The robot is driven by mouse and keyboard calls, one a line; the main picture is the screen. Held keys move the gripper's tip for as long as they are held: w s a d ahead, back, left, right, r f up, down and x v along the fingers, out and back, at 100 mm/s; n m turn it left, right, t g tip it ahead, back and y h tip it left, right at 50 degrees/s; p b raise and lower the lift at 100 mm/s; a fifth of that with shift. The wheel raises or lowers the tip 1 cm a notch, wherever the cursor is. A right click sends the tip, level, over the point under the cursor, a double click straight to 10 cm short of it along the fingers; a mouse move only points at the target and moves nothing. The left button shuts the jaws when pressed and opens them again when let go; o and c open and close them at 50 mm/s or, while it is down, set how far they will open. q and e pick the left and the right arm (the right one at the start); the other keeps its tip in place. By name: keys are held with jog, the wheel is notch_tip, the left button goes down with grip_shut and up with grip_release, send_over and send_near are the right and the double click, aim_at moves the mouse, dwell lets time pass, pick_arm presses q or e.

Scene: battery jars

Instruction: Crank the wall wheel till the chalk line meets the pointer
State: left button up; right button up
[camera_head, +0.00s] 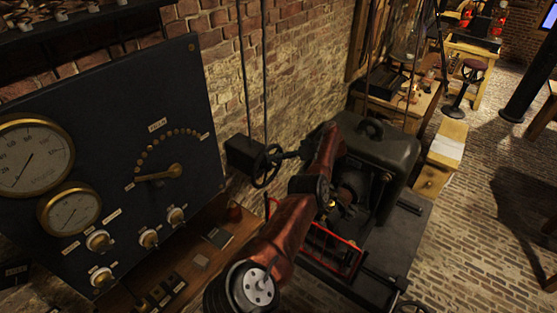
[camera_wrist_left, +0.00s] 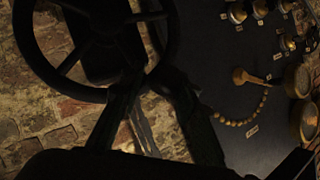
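The wall wheel (camera_head: 267,166) is a small dark spoked handwheel on a black box (camera_head: 243,153) against the brick wall. It shows large at the upper left of the left wrist view (camera_wrist_left: 104,20). My left gripper (camera_head: 284,156) is beside the wheel's right side in the head view. In the left wrist view its two dark fingers (camera_wrist_left: 156,88) stand apart with bricks visible between them. Their tips are close to the wheel's rim; I cannot tell whether they touch it. I cannot make out a chalk line or its pointer. My right gripper is not in view.
A dark panel (camera_head: 105,120) with brass gauges, knobs and a brass lever (camera_head: 160,175) stands left of the wheel. A wooden shelf (camera_head: 200,255) runs below it. A dark machine (camera_head: 380,150) with a red frame stands right of my arm.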

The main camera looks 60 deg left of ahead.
pick_arm(q)
jog(key=shift+o, duration=1.4)
jog(key=shift+f, duration=0.1)
jog(key=shift+d, duration=0.1)
jog(key=shift+w+r, duration=0.1)
jog(key=shift+r, duration=0.15)
notch_tip(320, 180, up, 10)
jog(key=shift+f, duration=0.25)
